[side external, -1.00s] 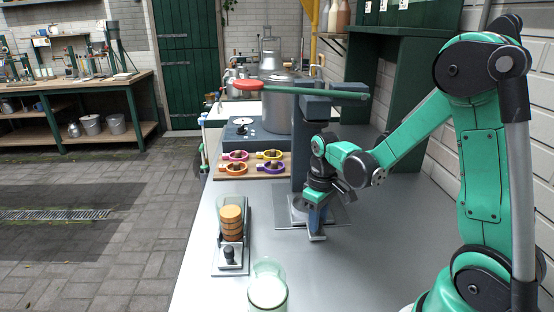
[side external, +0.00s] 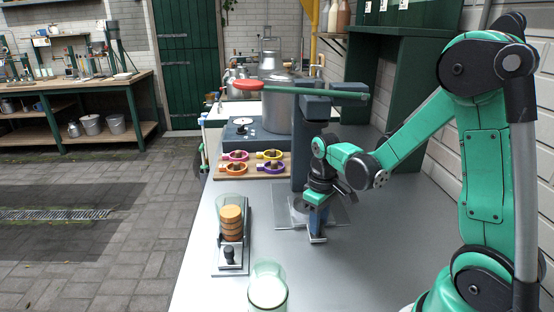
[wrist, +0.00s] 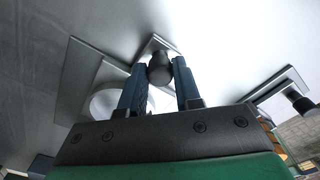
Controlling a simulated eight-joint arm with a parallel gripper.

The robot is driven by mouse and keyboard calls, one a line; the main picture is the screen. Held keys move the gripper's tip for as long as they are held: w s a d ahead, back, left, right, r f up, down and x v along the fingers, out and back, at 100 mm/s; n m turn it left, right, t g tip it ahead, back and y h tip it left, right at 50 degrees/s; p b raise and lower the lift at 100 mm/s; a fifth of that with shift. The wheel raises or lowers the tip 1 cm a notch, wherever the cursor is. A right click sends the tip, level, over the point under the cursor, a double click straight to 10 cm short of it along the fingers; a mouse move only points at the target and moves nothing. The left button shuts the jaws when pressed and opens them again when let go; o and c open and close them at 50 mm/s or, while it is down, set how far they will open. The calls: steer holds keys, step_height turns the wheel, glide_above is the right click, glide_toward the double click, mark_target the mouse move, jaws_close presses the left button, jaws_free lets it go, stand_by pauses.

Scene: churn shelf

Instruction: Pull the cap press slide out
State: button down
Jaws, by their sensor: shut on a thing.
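The cap press (side external: 301,150) stands on the counter with a grey column and a green lever with a red grip (side external: 247,85). Its slide (side external: 318,240) is a metal plate at the base, with a dark round knob (wrist: 160,68) seen in the wrist view. My gripper (side external: 316,222) points down at the front of the press, and its two blue fingers (wrist: 158,82) are shut on the knob, one on each side. The slide plate (wrist: 158,44) reaches past the knob. In the side view my fingers hide the knob.
A rack with a stack of orange-brown caps (side external: 231,222) stands to the left of the press. A glass jar of white liquid (side external: 267,289) is near the front. Colored ring clamps (side external: 252,163) lie on a board behind. The counter right of the jar is clear.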

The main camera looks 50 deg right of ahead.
steer(key=s+a, duration=0.8)
steer(key=shift+w, duration=0.1)
steer(key=c, duration=0.6)
jaws_free()
steer(key=shift+d, duration=0.1)
steer(key=shift+r, duration=2.8)
steer(key=w+a+r+t, duration=0.2)
steer(key=w+r+t, duration=0.3)
steer(key=w+t, duration=0.1)
steer(key=shift+w+a+t, duration=0.15)
steer(key=shift+a+t, duration=0.05)
steer(key=shift+t, duration=0.4)
